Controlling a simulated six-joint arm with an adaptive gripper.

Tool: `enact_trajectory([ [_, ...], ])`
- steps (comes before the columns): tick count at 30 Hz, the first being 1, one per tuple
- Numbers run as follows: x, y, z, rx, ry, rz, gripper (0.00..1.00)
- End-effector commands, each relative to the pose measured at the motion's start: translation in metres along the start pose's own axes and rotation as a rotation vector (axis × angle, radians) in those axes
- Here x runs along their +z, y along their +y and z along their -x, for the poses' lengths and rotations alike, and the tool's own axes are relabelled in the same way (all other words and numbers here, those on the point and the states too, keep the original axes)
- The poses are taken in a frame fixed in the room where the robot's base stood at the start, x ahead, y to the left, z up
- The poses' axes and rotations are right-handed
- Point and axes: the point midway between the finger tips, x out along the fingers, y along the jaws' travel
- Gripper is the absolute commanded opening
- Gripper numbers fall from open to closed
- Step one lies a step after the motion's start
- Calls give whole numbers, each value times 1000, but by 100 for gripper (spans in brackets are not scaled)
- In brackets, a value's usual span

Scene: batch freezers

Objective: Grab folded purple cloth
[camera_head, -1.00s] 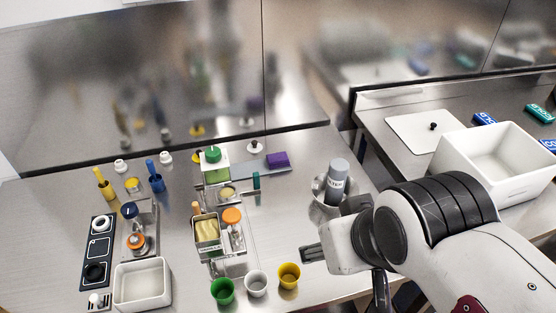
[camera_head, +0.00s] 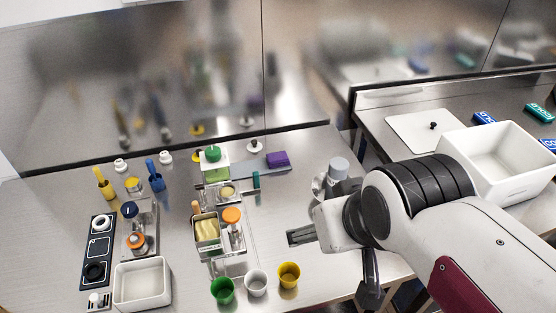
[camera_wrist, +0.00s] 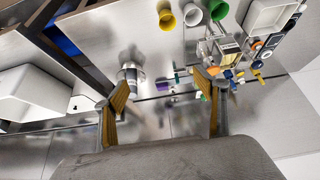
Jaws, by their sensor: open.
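The folded purple cloth (camera_head: 278,159) lies as a small block at the right end of a grey tray (camera_head: 262,170) at the back of the steel table. It also shows small and far off in the wrist view (camera_wrist: 163,87), between my fingers. My gripper (camera_head: 301,236) is above the table's front right part, well in front of the cloth and apart from it. In the wrist view my gripper (camera_wrist: 165,98) has its two tan-padded fingers spread wide with nothing between them.
A grey-capped bottle in a metal bowl (camera_head: 338,170) stands close behind my arm. Green, white and yellow cups (camera_head: 289,275) stand at the front edge. A white bin (camera_head: 500,160) is at right.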

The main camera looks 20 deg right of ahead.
Motion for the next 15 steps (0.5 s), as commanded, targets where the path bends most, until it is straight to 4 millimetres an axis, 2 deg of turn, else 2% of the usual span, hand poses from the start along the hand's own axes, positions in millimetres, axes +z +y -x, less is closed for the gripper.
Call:
enact_trajectory([
  [15,-92,9,-65,20,119,-1,72],
])
